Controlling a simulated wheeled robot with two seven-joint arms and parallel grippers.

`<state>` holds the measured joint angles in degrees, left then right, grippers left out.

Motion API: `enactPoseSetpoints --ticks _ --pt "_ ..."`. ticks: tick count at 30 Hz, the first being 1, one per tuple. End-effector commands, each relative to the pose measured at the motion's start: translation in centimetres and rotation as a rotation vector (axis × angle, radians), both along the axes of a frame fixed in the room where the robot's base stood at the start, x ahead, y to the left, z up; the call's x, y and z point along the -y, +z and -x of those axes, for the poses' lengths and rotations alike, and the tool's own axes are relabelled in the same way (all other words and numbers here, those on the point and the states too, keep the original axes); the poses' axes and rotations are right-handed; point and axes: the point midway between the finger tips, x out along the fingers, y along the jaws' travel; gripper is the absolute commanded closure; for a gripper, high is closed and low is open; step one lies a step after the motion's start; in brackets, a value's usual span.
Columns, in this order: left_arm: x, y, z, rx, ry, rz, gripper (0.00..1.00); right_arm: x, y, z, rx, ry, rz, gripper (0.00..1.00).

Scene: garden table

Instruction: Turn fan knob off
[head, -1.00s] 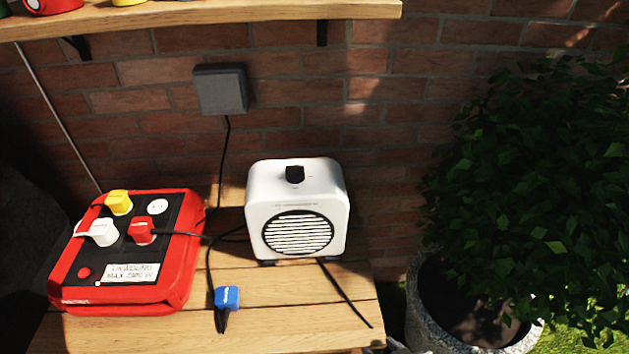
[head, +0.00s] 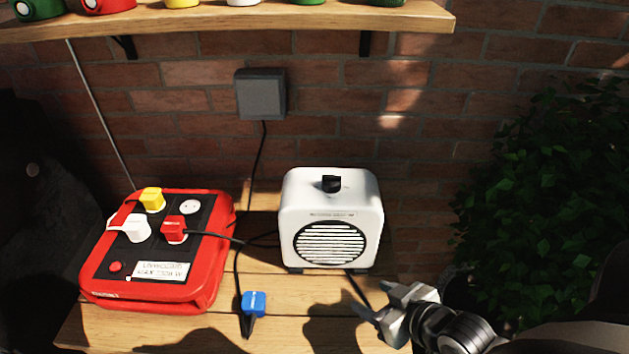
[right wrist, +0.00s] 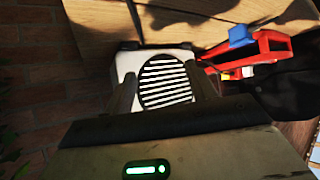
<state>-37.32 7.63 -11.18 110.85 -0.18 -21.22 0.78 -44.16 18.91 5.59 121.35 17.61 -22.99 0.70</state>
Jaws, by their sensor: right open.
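The white fan (head: 332,205) stands upright on the wooden table, with its round slatted grille facing me. Its black knob (head: 331,184) sits on the top face. My right gripper (head: 378,303) is open and empty, in front of the fan and to its lower right, apart from it and from the knob. In the right wrist view the fan (right wrist: 166,82) shows beyond the two fingers (right wrist: 160,95), with its grille between them; I cannot make out the knob there. My left gripper is not in view.
A red power box (head: 208,285) with yellow, white and red plugs stands left of the fan. A blue plug (head: 254,304) lies on the table (head: 290,300) front left of the fan. A shelf (head: 230,20) hangs above; a leafy plant (head: 540,190) is at right.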

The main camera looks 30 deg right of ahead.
Motion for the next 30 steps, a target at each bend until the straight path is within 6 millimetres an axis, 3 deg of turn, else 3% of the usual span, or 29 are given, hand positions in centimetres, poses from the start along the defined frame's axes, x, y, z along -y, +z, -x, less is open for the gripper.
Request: enactPoseSetpoints --ticks 1,4,6,9,12,20,30 --pt "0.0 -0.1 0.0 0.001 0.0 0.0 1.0 3.3 3.1 -0.5 0.038 -0.006 0.017 0.44" --pt "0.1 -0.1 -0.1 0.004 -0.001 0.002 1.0 6.5 9.6 -1.9 0.112 0.009 0.012 0.44" --pt "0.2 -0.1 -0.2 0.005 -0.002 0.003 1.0 7.0 13.6 -2.8 0.159 0.045 0.002 0.44" --pt "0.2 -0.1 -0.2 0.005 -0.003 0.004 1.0 6.3 17.8 -3.6 0.202 0.105 -0.012 0.44" --pt "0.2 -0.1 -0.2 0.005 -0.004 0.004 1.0 5.5 20.0 -3.9 0.222 0.142 -0.026 0.44" --pt "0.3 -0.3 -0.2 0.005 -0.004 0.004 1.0 4.9 19.9 -5.8 0.233 0.15 -0.034 0.44" --pt "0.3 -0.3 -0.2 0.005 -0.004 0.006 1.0 3.9 18.1 -10.3 0.234 0.147 -0.033 0.44"
